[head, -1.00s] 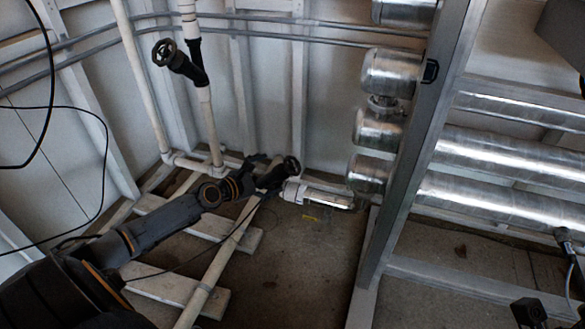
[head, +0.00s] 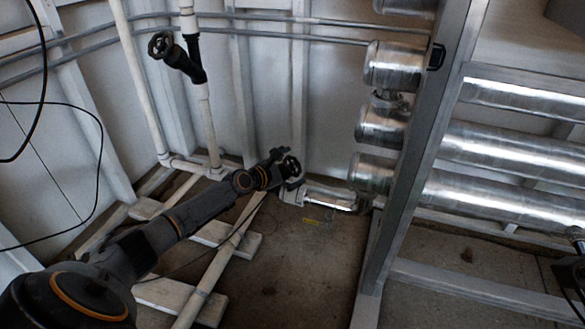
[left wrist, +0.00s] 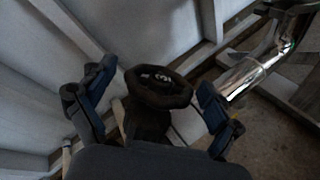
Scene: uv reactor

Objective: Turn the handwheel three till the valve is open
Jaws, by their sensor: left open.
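A dark handwheel (head: 290,168) on a low valve sits near the floor at the middle of the head view. In the left wrist view the black round handwheel (left wrist: 158,87) is centred, above its dark valve body (left wrist: 148,122). My left gripper (head: 283,166) reaches it from the left. In the left wrist view the open fingers of my left gripper (left wrist: 150,100) stand on either side of the wheel, with gaps to its rim. A second dark handwheel (head: 160,45) is on the upright pipe, upper left. Which one is number three I cannot tell.
A metal frame post (head: 405,180) and large silver cylinders (head: 385,125) stand to the right. A shiny pipe (head: 330,198) lies just right of the low valve. White pipes (head: 205,125) and floor beams are at left. A black cable (head: 103,150) hangs at left.

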